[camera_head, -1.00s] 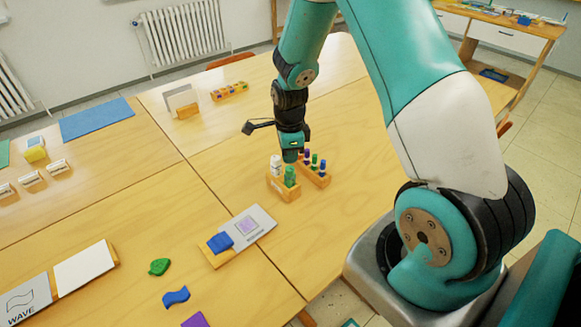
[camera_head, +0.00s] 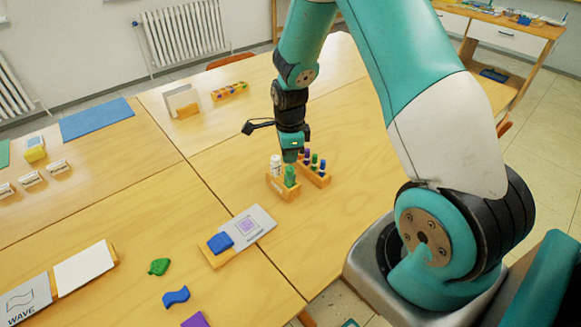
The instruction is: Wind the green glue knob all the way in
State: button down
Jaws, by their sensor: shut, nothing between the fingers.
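The green glue stick with its knob (camera_head: 290,176) stands upright in a small wooden holder (camera_head: 281,192) on the table. A white glue stick (camera_head: 276,165) stands beside it in the same holder. My gripper (camera_head: 290,160) points straight down just above the green knob. Its tip is shut with nothing between the fingers. At this size I cannot tell whether the tip touches the knob. How far in the knob is wound cannot be made out.
A wooden rack (camera_head: 318,175) with several purple, green and blue sticks stands close behind and right of the holder. A grey card on a wooden stand (camera_head: 256,225) with a blue piece (camera_head: 220,242) lies in front.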

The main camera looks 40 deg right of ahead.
jog(key=shift+f+b, duration=0.9)
jog(key=shift+f, duration=0.35)
dwell(0.6)
jog(key=shift+r, duration=0.2)
jog(key=shift+r+p, duration=0.35)
jog(key=shift+p, duration=0.15)
jog(key=shift+c, duration=0.4)
grip_release()
dwell(0.3)
